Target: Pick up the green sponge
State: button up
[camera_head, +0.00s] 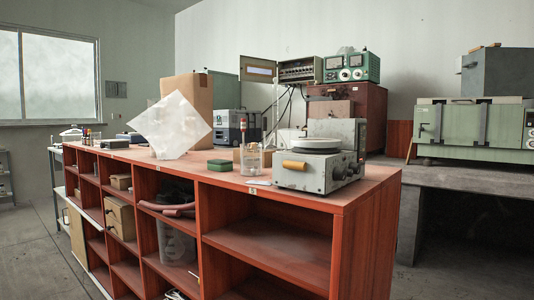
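The green sponge (220,165) is a small dark green block. It lies flat on the top of the reddish wooden bench (330,196), close to the bench's front edge. It is left of a clear beaker and right of a tilted pale sheet. Nothing covers it. My gripper is not in view.
A clear beaker (252,159) and a grey instrument with a round plate (322,157) stand right of the sponge. A pale translucent sheet (171,124) shows upright to its left, before a cardboard box (188,97). Open shelves with boxes lie below. Bare benchtop surrounds the sponge.

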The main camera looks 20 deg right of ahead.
aim_at(218, 165)
jog(key=u, duration=1.75)
jog(key=i, duration=1.75)
jog(key=z, duration=1.95)
